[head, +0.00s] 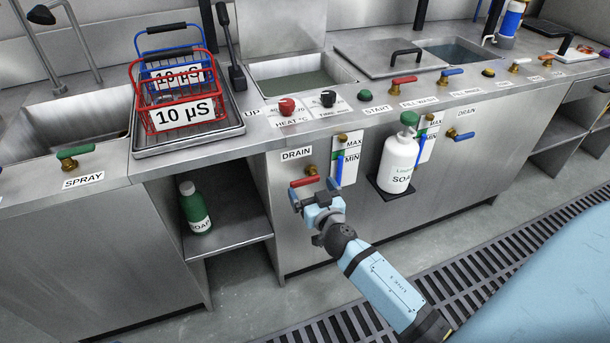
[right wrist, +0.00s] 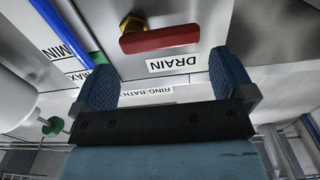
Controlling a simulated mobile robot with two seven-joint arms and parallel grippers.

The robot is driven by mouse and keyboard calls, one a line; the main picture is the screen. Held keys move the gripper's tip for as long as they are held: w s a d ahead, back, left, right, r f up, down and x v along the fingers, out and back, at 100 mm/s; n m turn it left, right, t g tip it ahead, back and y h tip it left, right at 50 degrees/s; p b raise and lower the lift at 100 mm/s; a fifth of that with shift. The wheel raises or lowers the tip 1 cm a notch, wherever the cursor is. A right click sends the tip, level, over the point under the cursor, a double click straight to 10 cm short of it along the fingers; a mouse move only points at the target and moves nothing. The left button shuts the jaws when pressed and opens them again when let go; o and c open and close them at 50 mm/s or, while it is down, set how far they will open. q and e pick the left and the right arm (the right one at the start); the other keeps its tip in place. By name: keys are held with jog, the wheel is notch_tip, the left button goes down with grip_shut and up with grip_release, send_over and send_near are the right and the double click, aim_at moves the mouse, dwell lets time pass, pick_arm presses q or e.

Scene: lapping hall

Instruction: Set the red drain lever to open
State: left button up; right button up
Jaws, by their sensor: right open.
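The red drain lever (head: 304,182) sits on a brass valve on the front panel, under a DRAIN label (head: 296,154). Its handle lies roughly level, pointing left of the valve in the head view. My right gripper (head: 314,199) is open just below and in front of the lever. In the right wrist view the red lever (right wrist: 160,40) shows beyond and between the two blue fingers of the right gripper (right wrist: 162,82). No contact between fingers and lever is visible. My left gripper is not in view.
A blue-marked level gauge (head: 338,168) stands close right of the lever. A white soap bottle (head: 398,163) is on a bracket farther right. A blue drain lever (head: 461,136) is beyond it. A green bottle (head: 194,208) stands on the shelf left. The floor before the panel is free.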

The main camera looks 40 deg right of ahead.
aim_at(306, 181)
jog(key=shift+x, duration=2.4)
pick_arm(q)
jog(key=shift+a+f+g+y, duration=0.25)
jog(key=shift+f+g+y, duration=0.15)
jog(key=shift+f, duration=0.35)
pick_arm(e)
jog(key=shift+a, duration=0.1)
